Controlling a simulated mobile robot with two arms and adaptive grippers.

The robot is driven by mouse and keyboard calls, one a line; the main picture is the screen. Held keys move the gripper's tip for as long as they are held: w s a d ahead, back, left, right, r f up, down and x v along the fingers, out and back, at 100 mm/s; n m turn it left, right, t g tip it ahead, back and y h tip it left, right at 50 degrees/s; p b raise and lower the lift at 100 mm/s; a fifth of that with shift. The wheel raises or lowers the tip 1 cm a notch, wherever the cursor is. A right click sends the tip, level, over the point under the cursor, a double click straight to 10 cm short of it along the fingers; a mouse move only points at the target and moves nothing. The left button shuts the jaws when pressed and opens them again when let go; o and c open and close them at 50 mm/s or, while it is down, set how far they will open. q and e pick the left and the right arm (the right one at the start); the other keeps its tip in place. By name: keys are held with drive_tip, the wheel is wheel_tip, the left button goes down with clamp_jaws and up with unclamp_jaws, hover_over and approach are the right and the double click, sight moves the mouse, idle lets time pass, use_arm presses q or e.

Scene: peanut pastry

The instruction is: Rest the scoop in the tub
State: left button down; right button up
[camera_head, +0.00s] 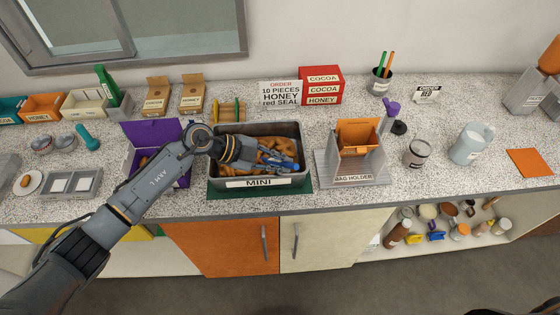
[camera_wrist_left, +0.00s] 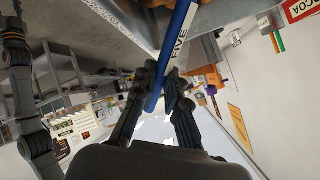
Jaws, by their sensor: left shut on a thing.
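The scoop (camera_head: 284,162) is blue and shows in the head view at the right part of the grey tub (camera_head: 214,171) labelled MINI, over the brown pieces in it. My left gripper (camera_head: 262,158) reaches over the tub from the left and is shut on the scoop. In the left wrist view the scoop's blue handle (camera_wrist_left: 176,42), with a white FIVE label, runs between the fingers of my left gripper (camera_wrist_left: 161,72). I cannot tell whether the scoop touches the pieces.
The tub stands on a green mat (camera_head: 300,187) near the counter's front edge. A purple box (camera_head: 150,131) is close on its left, and the bag holder (camera_head: 352,168) is close on its right. An order sign (camera_head: 280,94) and a red box (camera_head: 321,84) stand behind.

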use_arm(q)
drive_tip(key=shift+f, duration=0.2)
drive_tip(key=c, duration=1.3)
unclamp_jaws()
drive_tip(key=o, duration=0.6)
drive_tip(key=shift+c, duration=0.2)
drive_tip(key=shift+r, duration=0.1)
drive_tip(key=shift+p+v, duration=0.6)
drive_tip(key=shift+v, duration=0.2)
drive_tip(key=p+v, duration=0.4)
drive_tip(key=v, duration=0.2)
drive_tip(key=shift+a, duration=0.15)
drive_tip(key=shift+r, duration=0.1)
